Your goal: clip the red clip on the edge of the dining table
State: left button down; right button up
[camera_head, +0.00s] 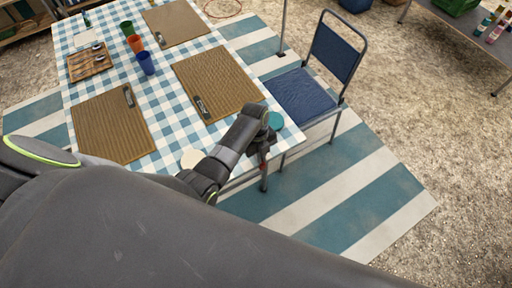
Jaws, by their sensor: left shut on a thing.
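The dining table (175,140) has a blue-and-white checked cover and stands at the upper left. My left arm reaches across its near right corner. My left gripper (263,152) points down at the edge there and is largely hidden by its own arm. It is shut on a small red thing, most likely the red clip (263,161), of which only a sliver shows. I cannot tell whether the clip touches the table edge. My right gripper is not in view.
Woven placemats (108,128) and colored cups (145,62) lie on the table. A blue folding chair (302,92) stands close on the right. Striped mat (345,190) lies below.

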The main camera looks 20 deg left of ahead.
aim_at(265, 164)
pick_arm(q)
jog(key=shift+s+d, duration=0.15)
jog(key=shift+d, duration=0.05)
jog(key=shift+s+d+r+p, duration=0.1)
jog(key=shift+s+d+p, duration=0.7)
jog(key=shift+p, duration=0.2)
jog(key=shift+s+d, duration=0.1)
jog(key=shift+d, duration=0.1)
jog(key=shift+s+d+p, duration=0.25)
jog(key=shift+d+p, duration=0.05)
jog(key=shift+p, duration=0.05)
jog(key=shift+w+a, duration=0.2)
jog(key=shift+a, duration=0.05)
jog(key=shift+w+a, duration=0.4)
jog(key=shift+a, duration=0.05)
jog(key=shift+w+a, duration=0.1)
jog(key=shift+a, duration=0.05)
dwell(0.5)
jog(key=shift+w+a, duration=0.25)
jog(key=shift+a, duration=0.15)
